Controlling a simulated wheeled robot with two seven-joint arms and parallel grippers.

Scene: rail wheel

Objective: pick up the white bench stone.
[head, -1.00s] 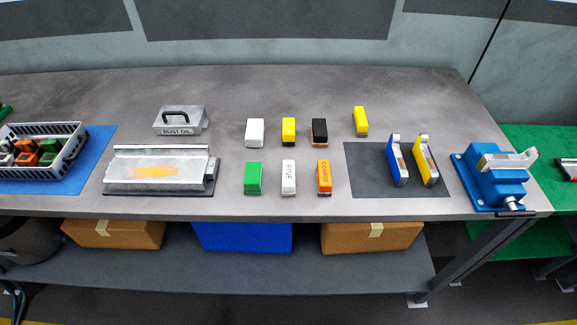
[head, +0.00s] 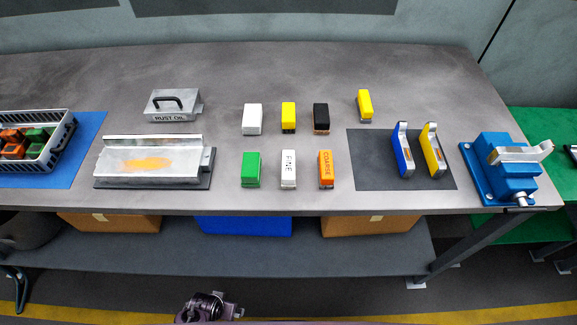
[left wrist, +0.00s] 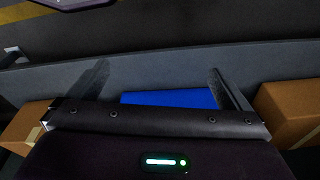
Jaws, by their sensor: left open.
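Two white blocks lie on the grey bench in the head view. One is plain white (head: 252,119), in the back row at the left. The other is white with the dark lettering FINE (head: 289,169), in the middle of the front row. My left gripper (left wrist: 158,66) is open and empty in the left wrist view, with the lower shelf and floor beyond its fingers. Part of my arm shows at the bottom of the head view, below the bench and well apart from the blocks. My right gripper is not in view.
Green (head: 251,169), orange (head: 326,169), yellow (head: 289,117) and black (head: 321,118) blocks stand close by. A metal tray (head: 150,160) and a RUST OIL box (head: 172,105) are at left, a blue vise (head: 502,170) at right. Boxes sit under the bench.

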